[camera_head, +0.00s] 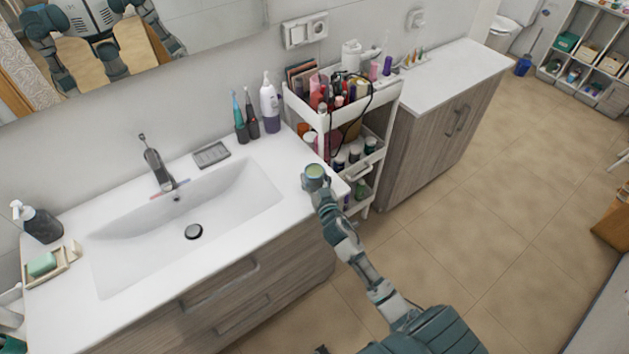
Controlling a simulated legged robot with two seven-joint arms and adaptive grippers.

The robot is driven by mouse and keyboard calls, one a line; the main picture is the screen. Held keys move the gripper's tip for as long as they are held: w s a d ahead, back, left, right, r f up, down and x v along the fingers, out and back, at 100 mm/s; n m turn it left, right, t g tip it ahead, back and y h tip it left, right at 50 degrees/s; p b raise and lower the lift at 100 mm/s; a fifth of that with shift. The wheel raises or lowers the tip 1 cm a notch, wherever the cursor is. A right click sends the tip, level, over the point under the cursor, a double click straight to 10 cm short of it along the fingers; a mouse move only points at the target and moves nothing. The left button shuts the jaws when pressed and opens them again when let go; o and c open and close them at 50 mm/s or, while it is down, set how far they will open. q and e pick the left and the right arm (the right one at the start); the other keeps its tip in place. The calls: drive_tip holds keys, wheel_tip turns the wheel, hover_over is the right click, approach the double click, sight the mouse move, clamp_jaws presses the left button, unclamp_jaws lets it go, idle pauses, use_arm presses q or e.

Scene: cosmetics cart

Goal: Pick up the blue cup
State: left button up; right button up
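My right arm comes in from the lower right, and my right gripper (314,179) is at the front right corner of the white sink counter (268,220). A small round cup-like thing (315,171) with a pale green inside and a darker blue-green rim shows at its fingertips. It looks like the cup, seen from above. The fingers are small and partly hidden by it, so I cannot tell whether they are shut on it or whether it touches the counter. Teal and whitish parts at the lower left edge look like my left arm; its fingers do not show clearly.
A white cart (296,103) full of cosmetics stands just right of the counter, close to my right gripper. Several bottles, among them a white pump bottle (269,104), stand at the back. A soap dish (55,266) and dark dispenser (40,222) are at the left.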

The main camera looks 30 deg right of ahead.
drive_tip(key=c, duration=0.6)
use_arm(q)
drive_tip(key=shift+d, duration=0.6)
use_arm(e)
drive_tip(key=shift+r, duration=0.15)
